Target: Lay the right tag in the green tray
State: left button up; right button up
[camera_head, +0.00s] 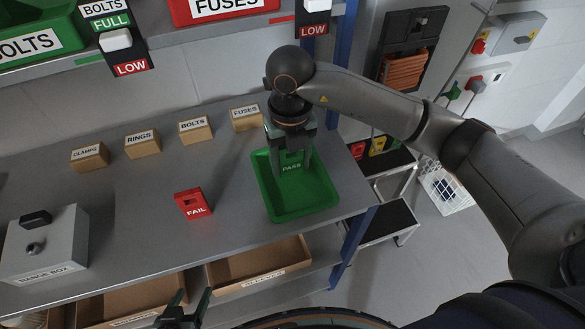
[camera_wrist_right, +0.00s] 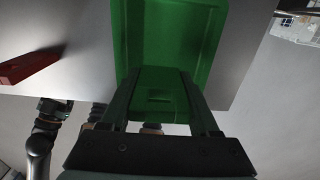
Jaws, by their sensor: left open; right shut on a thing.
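The green PASS tag (camera_head: 291,168) is between the fingers of my right gripper (camera_head: 291,160), which is shut on it over the far part of the green tray (camera_head: 300,207). In the right wrist view the tag (camera_wrist_right: 158,98) sits between both fingers, with the tray (camera_wrist_right: 165,35) beyond. I cannot tell whether the tag touches the tray floor. The red FAIL tag (camera_head: 194,203) stands on the bench left of the tray. It also shows in part in the right wrist view (camera_wrist_right: 27,68). My left gripper (camera_head: 194,297) is open and empty at the bench's near side.
Small CLAMPS (camera_head: 90,156), RINGS (camera_head: 142,144), BOLTS (camera_head: 195,129) and FUSES (camera_head: 245,118) blocks line the back of the bench. The tray is near the bench's right edge.

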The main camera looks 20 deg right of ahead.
aim_at(293, 172)
jog(key=f, duration=0.4)
jog(key=shift+w+d, duration=0.2)
jog(key=shift+d, duration=0.1)
jog(key=shift+r, duration=0.1)
jog(key=shift+f, duration=0.25)
jog(key=o, duration=1.3)
jog(key=shift+r, duration=0.1)
jog(key=shift+o, duration=0.2)
